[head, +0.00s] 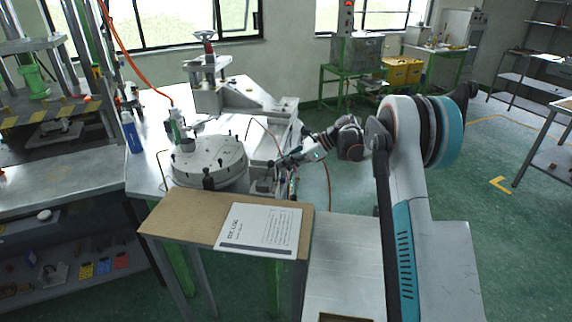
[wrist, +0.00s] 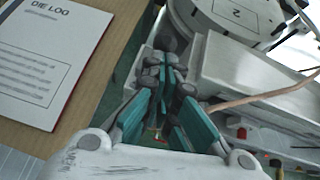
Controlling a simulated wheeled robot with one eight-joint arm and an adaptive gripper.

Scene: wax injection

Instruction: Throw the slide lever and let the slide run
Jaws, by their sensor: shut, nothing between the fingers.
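The wax injection machine has a round grey die (head: 210,160) on a white bench, with a long grey slide body (head: 268,140) to its right. In the wrist view the die (wrist: 235,18) is at the top and the slide body (wrist: 255,75) is at the right. My gripper (head: 278,163) reaches in from the right at the near end of the slide body. In the wrist view its teal-padded fingers (wrist: 168,68) are shut and empty. A dark rounded knob (wrist: 166,42) shows just beyond the fingertips; I cannot tell whether it is the slide lever or whether they touch.
A brown table (head: 180,215) with a "DIE LOG" sheet (head: 260,228) stands in front; the sheet also shows in the wrist view (wrist: 45,55). A copper-coloured hose (wrist: 265,97) crosses beside the slide body. A press stands at left. Green floor (head: 490,225) is open at right.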

